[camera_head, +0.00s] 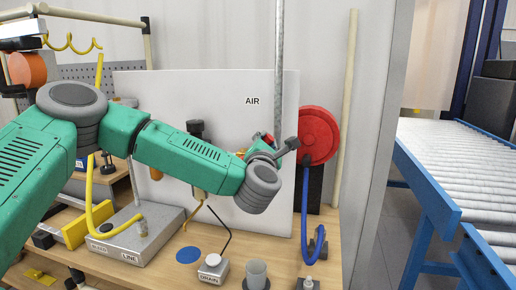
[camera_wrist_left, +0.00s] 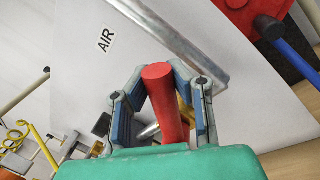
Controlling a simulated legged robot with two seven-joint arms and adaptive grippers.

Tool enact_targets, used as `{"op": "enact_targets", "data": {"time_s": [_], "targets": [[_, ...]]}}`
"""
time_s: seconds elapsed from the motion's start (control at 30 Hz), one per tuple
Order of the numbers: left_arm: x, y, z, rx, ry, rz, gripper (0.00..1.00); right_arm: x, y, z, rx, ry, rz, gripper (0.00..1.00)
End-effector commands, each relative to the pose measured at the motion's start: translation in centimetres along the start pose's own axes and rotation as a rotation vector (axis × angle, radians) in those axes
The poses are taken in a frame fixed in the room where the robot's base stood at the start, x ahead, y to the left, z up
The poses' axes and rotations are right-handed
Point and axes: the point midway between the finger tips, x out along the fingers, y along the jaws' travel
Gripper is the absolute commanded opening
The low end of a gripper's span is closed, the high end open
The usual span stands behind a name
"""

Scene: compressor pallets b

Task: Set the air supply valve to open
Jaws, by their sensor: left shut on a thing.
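The air supply valve's red handle (camera_wrist_left: 165,108) stands between the fingers of my left gripper (camera_wrist_left: 160,74) in the left wrist view. The blue-padded fingers are closed around it from both sides. A short metal part shows beside the handle, close to the panel. In the head view a bit of red (camera_head: 268,138) shows just past my left wrist, below the AIR label (camera_head: 252,101). My wrist hides most of the valve and the fingers there, so I cannot tell the handle's exact angle. My right gripper is not in view.
A grey vertical pipe (camera_head: 279,60) runs down the white panel (camera_head: 210,90). A red hose reel (camera_head: 319,135) with a blue hose (camera_head: 305,205) is close on the right. A grey line box (camera_head: 135,240) and a drain button (camera_head: 213,262) sit on the wooden bench below.

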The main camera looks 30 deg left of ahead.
Motion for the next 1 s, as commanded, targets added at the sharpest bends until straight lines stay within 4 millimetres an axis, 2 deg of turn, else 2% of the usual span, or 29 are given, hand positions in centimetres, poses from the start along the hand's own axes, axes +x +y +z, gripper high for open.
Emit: {"op": "enact_targets", "data": {"time_s": [0.03, 0.5, 1.0], "targets": [[-0.3, -1.1, -0.5, 0.048, -0.008, -0.005, 0.00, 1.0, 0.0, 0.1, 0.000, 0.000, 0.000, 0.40], [-1.2, -5.2, -1.7, 0.480, -0.092, -0.008, 0.00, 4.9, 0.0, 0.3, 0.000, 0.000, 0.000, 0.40], [-1.7, -7.6, -3.5, 0.781, -0.152, -0.014, 0.00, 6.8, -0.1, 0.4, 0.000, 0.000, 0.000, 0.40]]}}
